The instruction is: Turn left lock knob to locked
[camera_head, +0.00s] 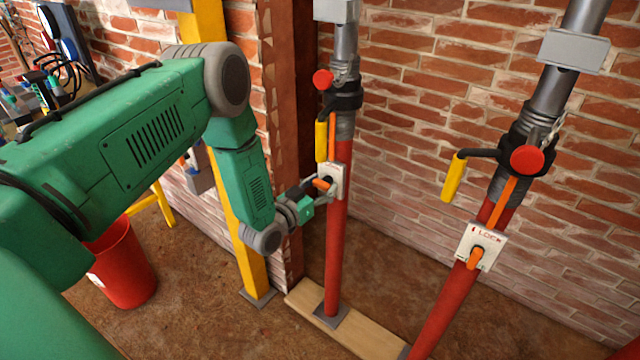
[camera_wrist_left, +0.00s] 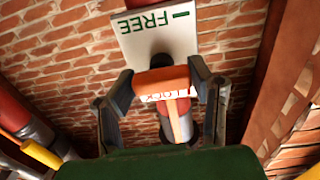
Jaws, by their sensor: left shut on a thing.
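The left lock knob (camera_head: 322,184) is orange and sits on a white plate (camera_head: 334,180) on the left red prop (camera_head: 338,240). In the left wrist view the knob (camera_wrist_left: 160,82) lies between the two fingers of my left gripper (camera_wrist_left: 165,88), which is shut on it. The plate (camera_wrist_left: 155,35) shows there with the word FREE in green, and part of the red word LOCK shows just below the knob. My left gripper (camera_head: 308,196) reaches the plate from the left in the head view. My right gripper is not in view.
A second red prop (camera_head: 445,310) stands at the right, with its own orange knob (camera_head: 475,257) and a LOCK plate. Yellow-handled cranks (camera_head: 453,178) stick out from the props. A wooden plank (camera_head: 355,335) lies at their feet. A red bucket (camera_head: 122,265) stands at the left.

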